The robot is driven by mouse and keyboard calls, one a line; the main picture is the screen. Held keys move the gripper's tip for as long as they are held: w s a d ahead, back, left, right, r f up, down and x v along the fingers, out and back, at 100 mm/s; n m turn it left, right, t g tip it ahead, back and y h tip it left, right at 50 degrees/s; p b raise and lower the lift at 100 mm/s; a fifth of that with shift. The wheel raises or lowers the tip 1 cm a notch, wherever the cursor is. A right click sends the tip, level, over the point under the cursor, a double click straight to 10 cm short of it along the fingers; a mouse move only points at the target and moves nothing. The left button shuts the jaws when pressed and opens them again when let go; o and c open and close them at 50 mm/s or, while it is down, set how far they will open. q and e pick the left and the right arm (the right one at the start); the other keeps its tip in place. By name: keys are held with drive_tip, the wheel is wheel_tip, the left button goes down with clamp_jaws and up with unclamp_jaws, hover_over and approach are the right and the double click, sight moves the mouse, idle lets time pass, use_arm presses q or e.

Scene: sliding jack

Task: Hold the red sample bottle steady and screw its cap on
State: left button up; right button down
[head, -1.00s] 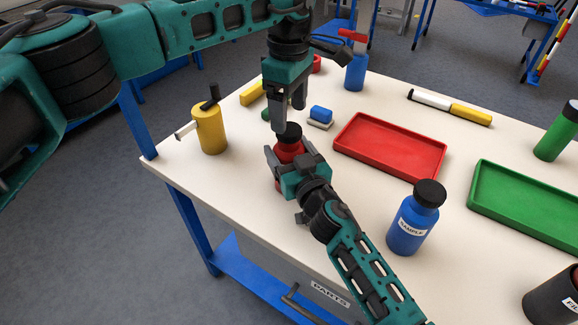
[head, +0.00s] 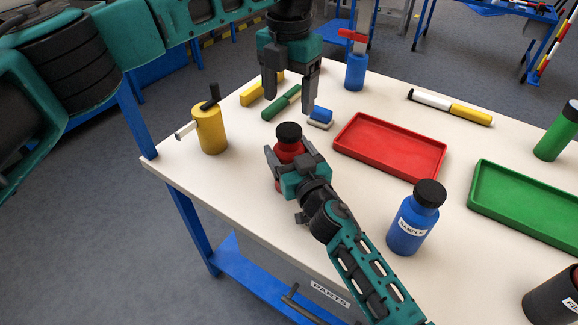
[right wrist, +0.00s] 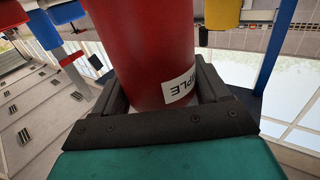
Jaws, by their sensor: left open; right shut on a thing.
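The red sample bottle (head: 290,147) stands on the table with its black cap (head: 288,131) sitting on top of its neck. How tightly the cap sits cannot be told. My right gripper (head: 286,163) is shut around the bottle's body from the front. In the right wrist view the red bottle (right wrist: 155,50) rises between the two fingers, with part of a white label showing. My left gripper (head: 289,92) is open and empty, pointing down, above and behind the cap and clear of it.
A yellow pump can (head: 209,129) stands to the left. A green marker (head: 282,103) and a blue eraser (head: 320,115) lie behind the bottle. A red tray (head: 390,150) and a blue sample bottle (head: 413,220) are to the right.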

sight(289, 129)
idle(0.3)
use_arm(q)
drive_tip(key=shift+f, duration=4.05)
drive_tip(key=c, duration=1.1)
drive_tip(key=o, duration=1.3)
drive_tip(key=shift+c, duration=0.2)
drive_tip(key=shift+r, duration=0.15)
wheel_tip(289, 129, up, 12)
